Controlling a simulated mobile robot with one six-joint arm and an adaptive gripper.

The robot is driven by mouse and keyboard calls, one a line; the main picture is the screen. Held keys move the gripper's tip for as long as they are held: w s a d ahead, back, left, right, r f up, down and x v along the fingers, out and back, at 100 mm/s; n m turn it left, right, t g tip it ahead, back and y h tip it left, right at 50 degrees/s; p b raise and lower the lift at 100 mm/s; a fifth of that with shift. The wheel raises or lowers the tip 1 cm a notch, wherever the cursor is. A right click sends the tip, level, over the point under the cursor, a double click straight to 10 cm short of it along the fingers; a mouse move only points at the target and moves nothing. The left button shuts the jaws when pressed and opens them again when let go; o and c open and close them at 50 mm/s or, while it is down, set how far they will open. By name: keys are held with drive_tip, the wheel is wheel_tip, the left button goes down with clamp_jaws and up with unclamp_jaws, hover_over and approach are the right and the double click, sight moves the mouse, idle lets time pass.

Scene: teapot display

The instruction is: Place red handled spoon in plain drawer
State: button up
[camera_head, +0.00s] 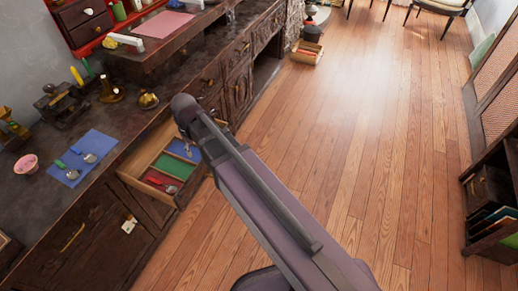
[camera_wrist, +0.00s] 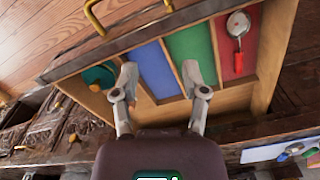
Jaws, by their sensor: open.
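The red-handled spoon (camera_wrist: 238,38) lies in the red-lined compartment of an open wooden drawer (camera_wrist: 263,75), its metal bowl away from my gripper. It also shows in the head view (camera_head: 168,188). In the wrist view, the green-lined compartment (camera_wrist: 192,45) beside it looks empty, and a blue-lined one (camera_wrist: 155,70) follows. My gripper (camera_wrist: 163,82) is open, its fingers spread over the blue and green compartments, apart from the spoon. My arm hides part of the drawer in the head view. I cannot tell which drawer is the plain one.
A blue mat (camera_head: 74,172) with utensils lies on the dark counter (camera_head: 45,205), near a pink bowl (camera_head: 26,164). A teal item (camera_wrist: 98,76) sits at the drawer's left end in the wrist view. An open wooden box or drawer (camera_head: 300,59) stands farther back.

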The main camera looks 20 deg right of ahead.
drive_tip(key=s+d+m, duration=0.3)
drive_tip(key=d, duration=0.7)
drive_tip(key=s+d+m, duration=0.2)
drive_tip(key=s+d, duration=0.1)
drive_tip(key=d, duration=0.7)
drive_tip(key=shift+s+d+m, duration=0.15)
drive_tip(key=shift+s+m, duration=0.05)
drive_tip(key=shift+m, duration=0.2)
